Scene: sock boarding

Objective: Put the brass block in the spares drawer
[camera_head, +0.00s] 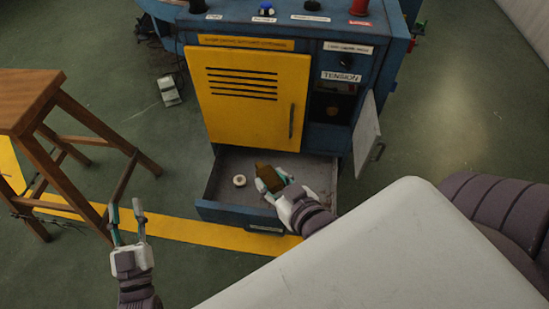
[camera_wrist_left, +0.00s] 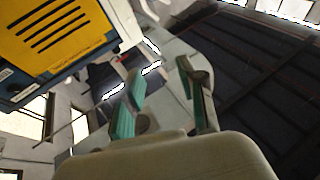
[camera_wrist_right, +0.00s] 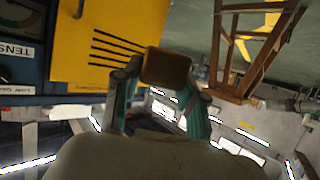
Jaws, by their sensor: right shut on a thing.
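The brass block (camera_head: 268,178) is in my right gripper (camera_head: 275,187), over the open spares drawer (camera_head: 219,179) at the base of the blue machine. In the right wrist view the block (camera_wrist_right: 166,67) sits between the two fingertips of the right gripper (camera_wrist_right: 162,85). I cannot tell whether the block touches the drawer floor. A small round white part (camera_head: 239,181) lies in the drawer, left of the block. My left gripper (camera_head: 127,222) is open and empty, left of the drawer above the floor; its spread fingers also show in the left wrist view (camera_wrist_left: 163,85).
The yellow door (camera_head: 245,98) above the drawer is shut. A small grey door (camera_head: 367,134) stands open to the right of it. A wooden stool (camera_head: 40,115) stands at the left, near my left gripper. A white surface (camera_head: 400,255) fills the lower right.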

